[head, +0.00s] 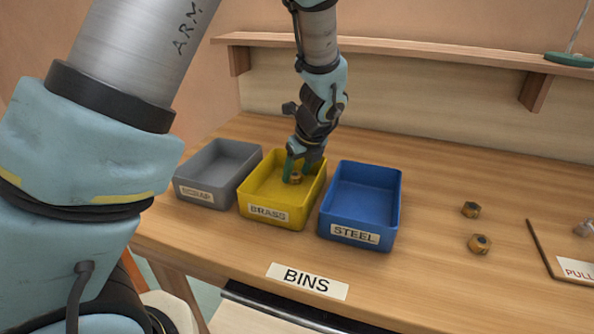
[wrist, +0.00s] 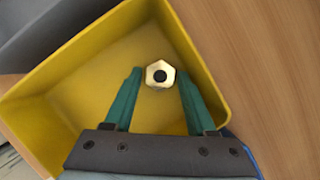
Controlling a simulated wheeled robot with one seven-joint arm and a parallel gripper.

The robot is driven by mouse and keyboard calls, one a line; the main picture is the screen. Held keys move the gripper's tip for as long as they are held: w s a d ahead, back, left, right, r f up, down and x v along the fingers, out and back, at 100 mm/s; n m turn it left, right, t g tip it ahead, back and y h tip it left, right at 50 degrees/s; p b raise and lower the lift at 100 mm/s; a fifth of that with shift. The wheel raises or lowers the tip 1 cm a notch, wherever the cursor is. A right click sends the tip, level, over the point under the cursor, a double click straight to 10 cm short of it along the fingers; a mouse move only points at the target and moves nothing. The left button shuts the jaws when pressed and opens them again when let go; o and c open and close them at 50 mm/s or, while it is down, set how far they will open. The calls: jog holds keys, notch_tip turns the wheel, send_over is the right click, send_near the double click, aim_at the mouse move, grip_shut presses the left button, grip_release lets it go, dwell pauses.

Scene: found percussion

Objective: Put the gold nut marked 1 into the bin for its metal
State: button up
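A gold hex nut (wrist: 160,74) shows between and just beyond my fingertips in the wrist view, with a small gap on each side. It also shows in the head view (head: 296,179), inside the yellow bin labelled BRASS (head: 272,212). I cannot tell whether it rests on the bin floor, and I can read no number on it. My gripper (head: 292,174) is open, its green fingers reaching down into the yellow bin. A blue bin labelled STEEL (head: 352,234) stands to the right and a grey bin labelled SCRAP (head: 195,196) to the left.
Two other gold-brown nuts, one farther (head: 471,209) and one nearer (head: 479,244), lie on the wooden bench right of the blue bin. A dark-edged area with a PULL label (head: 577,269) is at far right. A shelf (head: 430,51) runs along the back wall.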

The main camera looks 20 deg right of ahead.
jog(key=a+b+v, duration=0.1)
jog(key=v, duration=1.1)
jog(key=w+a+f+n+g, duration=0.1)
jog(key=w+a+n, duration=0.1)
jog(key=a+n, duration=0.55)
jog(key=w+a+f+n+g, duration=0.1)
jog(key=w+a+f+n, duration=0.1)
jog(key=a+n, duration=0.5)
jog(key=s+a+f+n, duration=0.1)
jog(key=a+n, duration=0.4)
jog(key=n, duration=0.1)
jog(key=s+a+n, duration=0.1)
jog(key=a+n, duration=0.5)
jog(key=s+a+f+n+g+h, duration=0.1)
jog(key=s+a+n, duration=0.1)
jog(key=a+n, duration=0.4)
jog(key=shift+s+a+f+n, duration=0.1)
jog(key=shift+a+f+n, duration=0.05)
jog(key=shift+f+n, duration=0.15)
